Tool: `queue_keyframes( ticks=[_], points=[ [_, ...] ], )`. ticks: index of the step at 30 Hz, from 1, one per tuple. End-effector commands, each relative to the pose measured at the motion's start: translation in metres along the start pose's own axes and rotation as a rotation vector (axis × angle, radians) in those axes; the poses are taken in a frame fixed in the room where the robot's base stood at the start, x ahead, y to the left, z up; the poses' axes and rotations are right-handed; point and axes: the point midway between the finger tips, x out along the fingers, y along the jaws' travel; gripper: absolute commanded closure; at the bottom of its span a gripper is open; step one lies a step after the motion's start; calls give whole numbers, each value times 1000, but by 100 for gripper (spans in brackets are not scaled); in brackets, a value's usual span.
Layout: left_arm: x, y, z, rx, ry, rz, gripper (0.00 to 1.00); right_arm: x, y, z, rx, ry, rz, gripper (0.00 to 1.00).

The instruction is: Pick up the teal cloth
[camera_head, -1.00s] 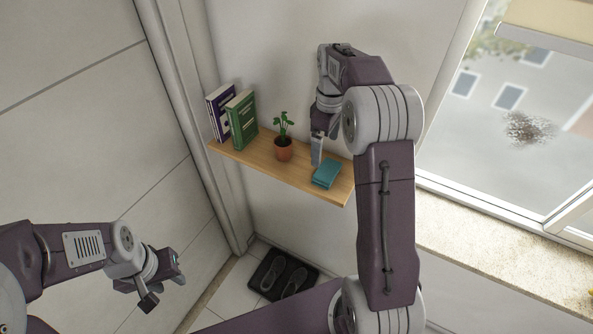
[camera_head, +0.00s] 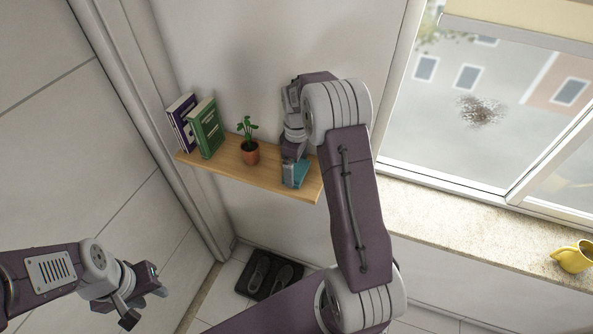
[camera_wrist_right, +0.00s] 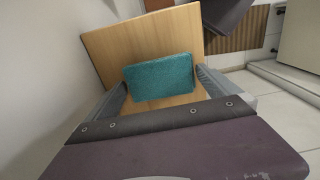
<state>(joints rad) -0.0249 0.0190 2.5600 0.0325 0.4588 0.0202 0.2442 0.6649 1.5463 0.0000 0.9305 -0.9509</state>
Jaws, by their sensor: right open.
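The teal cloth (camera_head: 301,174) is a folded flat block on the right part of the wooden shelf (camera_head: 235,168). In the right wrist view the cloth (camera_wrist_right: 158,77) lies between the two grey fingers of my right gripper (camera_wrist_right: 160,90), one finger at each side. The gripper is open and whether the fingers touch the cloth cannot be told. In the head view my right gripper (camera_head: 290,172) is down at the cloth and partly hides it. My left gripper (camera_head: 145,300) is apart from the shelf at the lower left, with its fingers spread and nothing between them.
A potted plant (camera_head: 250,150) stands on the shelf left of the cloth. Books (camera_head: 205,128) stand at the shelf's left end. A window sill (camera_head: 470,225) with a yellow mug (camera_head: 574,257) is on the right. Dark shoes on a mat (camera_head: 268,275) lie on the floor below.

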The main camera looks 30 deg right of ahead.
Motion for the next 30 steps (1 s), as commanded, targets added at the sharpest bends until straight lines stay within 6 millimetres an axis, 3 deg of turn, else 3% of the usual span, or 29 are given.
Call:
queue_keyframes(
  ticks=[2,6,7,17,24,30],
  points=[
    [0,0,0,0,0,0,64,0,0,0,0,0,0,6],
    [0,0,0,0,0,0,64,0,0,0,0,0,0,44],
    [0,0,0,0,0,0,64,0,0,0,0,0,0,49],
    [2,0,0,0,0,0,64,-5,0,0,0,1,1,49],
    [12,0,1,0,0,0,64,-42,1,-1,0,3,5,49],
    [26,0,3,0,0,0,64,-66,0,47,6,2,4,49]
  ],
)
